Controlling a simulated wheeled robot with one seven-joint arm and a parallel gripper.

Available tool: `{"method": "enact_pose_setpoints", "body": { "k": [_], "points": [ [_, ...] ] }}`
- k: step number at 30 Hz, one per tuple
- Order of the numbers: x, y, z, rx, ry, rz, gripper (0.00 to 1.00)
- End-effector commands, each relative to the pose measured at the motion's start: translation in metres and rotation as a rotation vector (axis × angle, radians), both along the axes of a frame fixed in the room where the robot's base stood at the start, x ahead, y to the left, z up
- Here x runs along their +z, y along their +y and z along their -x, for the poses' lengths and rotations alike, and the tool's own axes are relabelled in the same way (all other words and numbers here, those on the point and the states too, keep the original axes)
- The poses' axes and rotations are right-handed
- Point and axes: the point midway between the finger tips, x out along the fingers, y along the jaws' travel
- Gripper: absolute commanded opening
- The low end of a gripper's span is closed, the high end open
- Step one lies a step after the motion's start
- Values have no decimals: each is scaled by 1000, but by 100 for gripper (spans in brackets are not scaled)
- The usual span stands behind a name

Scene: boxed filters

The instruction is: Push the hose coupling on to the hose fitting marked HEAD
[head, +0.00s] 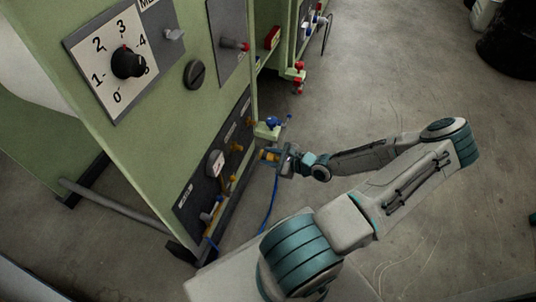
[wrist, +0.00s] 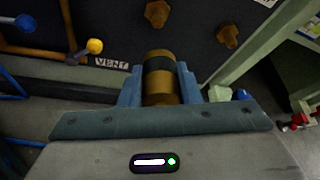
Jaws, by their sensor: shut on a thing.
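My gripper (head: 283,159) is at the lower dark panel of the green cabinet. It is shut on the hose coupling (wrist: 160,85), a brass cylinder with a black band, which lies between the two blue-grey fingers in the wrist view. The coupling also shows as a small orange-brass piece (head: 268,156) at my fingertips. Brass hose fittings stand on the panel beyond it, one above the coupling (wrist: 157,12) and one to its right (wrist: 228,37). A label (wrist: 112,62) left of the coupling reads VENT. I cannot read a HEAD label. I see no contact between coupling and fitting.
A blue hose (head: 270,205) hangs below my gripper. A yellow-knobbed valve (wrist: 94,46) sticks out at left. A blue-handled valve (head: 272,123) sits just above my gripper. A gauge (head: 215,163) is on the panel.

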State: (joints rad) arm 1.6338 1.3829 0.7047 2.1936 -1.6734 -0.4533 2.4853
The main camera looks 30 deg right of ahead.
Motion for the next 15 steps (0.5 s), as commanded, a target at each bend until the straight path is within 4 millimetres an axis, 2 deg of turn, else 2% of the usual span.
{"method": "enact_pose_setpoints", "body": {
  "k": [6, 15],
  "points": [
    [3, -2, 2, 2, 0, 7, 4],
    [1, 17, -21, 3, -4, 3, 4]
  ]
}}
